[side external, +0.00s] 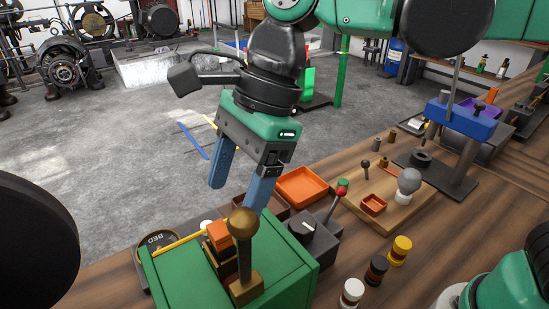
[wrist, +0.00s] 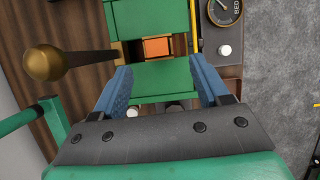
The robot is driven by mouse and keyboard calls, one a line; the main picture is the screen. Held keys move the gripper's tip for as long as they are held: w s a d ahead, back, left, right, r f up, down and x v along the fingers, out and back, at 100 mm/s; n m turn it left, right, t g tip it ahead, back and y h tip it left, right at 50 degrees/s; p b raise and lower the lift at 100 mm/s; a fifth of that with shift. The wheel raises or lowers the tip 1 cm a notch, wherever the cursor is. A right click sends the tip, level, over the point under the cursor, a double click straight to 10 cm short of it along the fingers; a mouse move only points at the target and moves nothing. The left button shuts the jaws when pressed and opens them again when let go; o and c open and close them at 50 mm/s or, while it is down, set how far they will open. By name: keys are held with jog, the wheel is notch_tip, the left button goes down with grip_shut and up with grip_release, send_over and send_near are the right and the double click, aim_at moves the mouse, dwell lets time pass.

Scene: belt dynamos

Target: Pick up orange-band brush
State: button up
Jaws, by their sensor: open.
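An orange block (side external: 219,232), which looks like the orange-band brush, sits in a slot in the green housing (side external: 290,250), with a darker part below it. In the wrist view the orange block (wrist: 158,47) lies in the slot between two green panels, ahead of my fingertips. My gripper (side external: 234,198) is open and empty, its blue fingers pointing down above the back of the housing. In the wrist view my gripper (wrist: 160,75) has its fingers spread wider than the block, with nothing between them. The block's lower part is hidden in the slot.
A brass-knobbed lever (side external: 243,225) stands up beside the slot, close to the block. A red-knobbed control box (side external: 315,240) is right of the housing. An orange tray (side external: 301,186) and a wooden board (side external: 345,205) lie behind. Banded spools (side external: 376,270) stand on the bench at front right.

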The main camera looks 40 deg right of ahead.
aim_at(220, 229)
jog(key=shift+s+a+f, duration=0.1)
jog(key=shift+a, duration=0.2)
jog(key=shift+a+f, duration=0.2)
jog(key=shift+f, duration=0.1)
jog(key=shift+x, duration=2.3)
grip_shut()
